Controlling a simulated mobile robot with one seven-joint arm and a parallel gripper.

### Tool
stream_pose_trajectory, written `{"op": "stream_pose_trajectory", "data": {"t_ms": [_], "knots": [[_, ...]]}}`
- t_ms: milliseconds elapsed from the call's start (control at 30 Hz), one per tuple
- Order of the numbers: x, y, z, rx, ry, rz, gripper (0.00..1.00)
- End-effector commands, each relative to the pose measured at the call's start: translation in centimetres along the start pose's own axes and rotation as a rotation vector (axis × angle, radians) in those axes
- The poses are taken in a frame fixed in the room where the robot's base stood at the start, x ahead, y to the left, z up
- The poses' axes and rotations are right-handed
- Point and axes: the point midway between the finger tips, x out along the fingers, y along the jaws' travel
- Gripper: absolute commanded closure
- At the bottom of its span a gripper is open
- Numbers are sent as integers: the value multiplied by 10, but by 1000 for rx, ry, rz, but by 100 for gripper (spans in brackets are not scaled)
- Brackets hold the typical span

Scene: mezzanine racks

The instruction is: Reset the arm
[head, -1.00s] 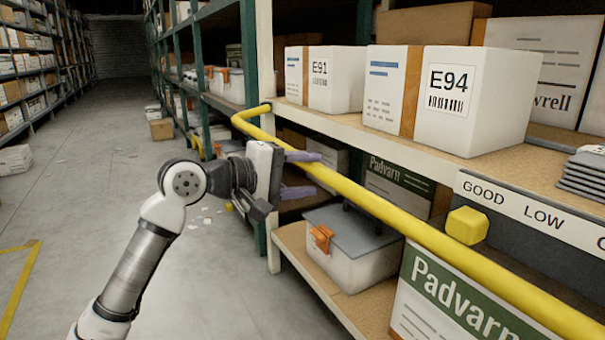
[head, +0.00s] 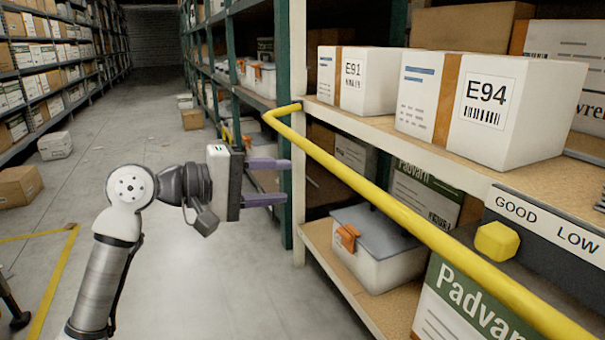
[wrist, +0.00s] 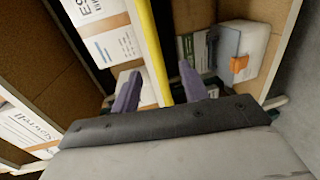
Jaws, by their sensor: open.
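My gripper (head: 268,182) is open and empty, with its two purple fingers one above the other and pointing right toward the rack. In the head view it hangs over the aisle, left of the yellow rail (head: 375,203) and the rack's white upright. In the wrist view my gripper (wrist: 160,88) shows its fingers apart, with the yellow rail (wrist: 155,50) seen between and beyond them. Nothing is between the fingers. I cannot tell the exact gap between the fingertips and the rail.
Boxes E91 (head: 375,80) and E94 (head: 500,110) stand on the upper shelf. A grey-lidded bin (head: 380,245) with an orange latch sits on the lower shelf. A yellow knob (head: 495,241) is on the GOOD/LOW panel. The aisle floor (head: 130,110) at left is mostly clear.

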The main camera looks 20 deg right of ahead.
Motion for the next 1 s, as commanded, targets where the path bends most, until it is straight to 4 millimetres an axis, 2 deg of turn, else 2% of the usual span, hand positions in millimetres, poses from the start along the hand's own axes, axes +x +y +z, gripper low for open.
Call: {"op": "stream_pose_trajectory", "data": {"t_ms": [100,200,533,667,767,867,1000], "knots": [[-13,1,0,0,2,0,56],[-18,0,0,1,1,0,56],[-20,1,0,-1,1,4,56],[-36,22,2,-42,28,84,56],[-70,61,9,-128,62,248,56],[-121,112,24,-239,73,471,56],[-203,174,59,-386,16,787,56]]}}
